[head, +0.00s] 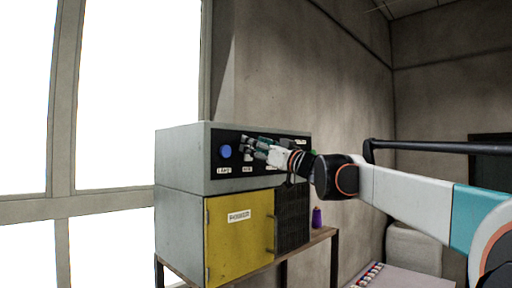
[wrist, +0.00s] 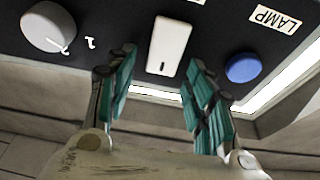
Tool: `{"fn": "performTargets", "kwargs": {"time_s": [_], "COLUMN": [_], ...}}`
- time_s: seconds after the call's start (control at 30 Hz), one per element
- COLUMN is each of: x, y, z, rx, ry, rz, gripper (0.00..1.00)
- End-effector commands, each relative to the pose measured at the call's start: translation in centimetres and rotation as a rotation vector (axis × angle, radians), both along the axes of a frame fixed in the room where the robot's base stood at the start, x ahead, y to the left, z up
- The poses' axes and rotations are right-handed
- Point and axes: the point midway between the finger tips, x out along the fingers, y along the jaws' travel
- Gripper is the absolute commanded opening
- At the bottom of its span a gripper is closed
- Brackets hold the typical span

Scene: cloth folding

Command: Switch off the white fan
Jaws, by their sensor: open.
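No white fan shows in either view. A control box (head: 178,155) carries a dark front panel. My gripper (head: 258,146) is in front of that panel, with its fingers pointing at it. In the wrist view, my gripper (wrist: 162,62) is open, its two green-padded fingers apart with nothing between them. A white rocker switch (wrist: 168,45) lies just beyond and between the fingertips; I cannot tell whether they touch the panel. A grey round knob (wrist: 48,27) is to the left of the switch. A blue round button (wrist: 242,67) is to the right; it also shows in the head view (head: 225,151).
A label reading LAMP (wrist: 276,17) is near the blue button. Below the control box is a cabinet with a yellow door (head: 238,255) on a table. A purple bottle (head: 317,217) stands at the table's right. Bright windows (head: 125,100) are at left.

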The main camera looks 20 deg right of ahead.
Motion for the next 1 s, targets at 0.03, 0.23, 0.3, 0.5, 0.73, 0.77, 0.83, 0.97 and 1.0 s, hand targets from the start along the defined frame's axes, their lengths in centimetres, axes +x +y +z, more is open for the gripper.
{"fn": "performTargets", "kwargs": {"time_s": [0.03,0.23,0.3,0.5,0.73,0.77,0.83,0.97,1.0], "x": [0.0,-1.5,-2.5,-4.9,-6.2,-6.2,-6.3,-6.3,-6.3], "y": [0.0,-0.9,-1.5,-2.9,-3.6,-3.6,-3.6,-3.6,-3.6], "z": [0.0,-0.5,-0.9,-1.7,-2.2,-2.2,-2.2,-2.2,-2.2], "rx": [0.0,0.0,0.0,0.0,0.0,0.0,0.0,0.0,0.0], "ry": [0.0,0.0,0.0,0.0,0.0,0.0,0.0,0.0,0.0], "rz": [0.0,-0.002,-0.002,-0.002,0.0,0.0,0.0,0.0,0.0], "gripper": [0.48,0.48,0.48,0.48,0.48,0.48,0.48,0.48,0.48]}}
